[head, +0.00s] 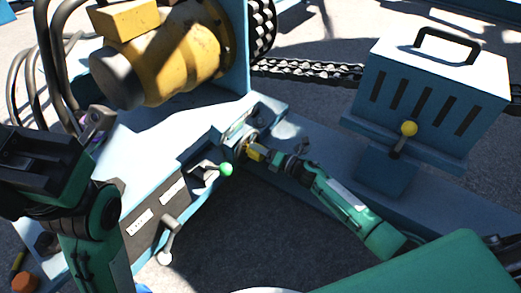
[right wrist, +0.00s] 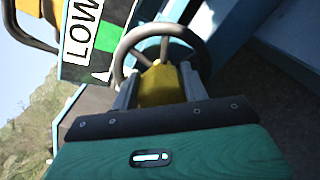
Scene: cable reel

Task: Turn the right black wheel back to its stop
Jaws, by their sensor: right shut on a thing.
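The right black wheel (head: 240,143) is on the blue machine, mostly hidden behind my right gripper (head: 251,149) in the head view. In the right wrist view its dark rim and spokes (right wrist: 165,29) show large, just ahead of my right gripper (right wrist: 160,83). The two grey fingers are at the wheel, shut on it, with a yellow block between them. Where exactly the fingertips grip is hidden.
A green-knobbed lever (head: 225,169) is just left of my right gripper. A yellow drum-shaped motor (head: 175,55) stands behind. A blue slotted box (head: 432,95) with a yellow-knobbed lever (head: 408,129) is at right. A chain (head: 305,68) runs behind. A LOW label (right wrist: 85,25) shows beside the wheel.

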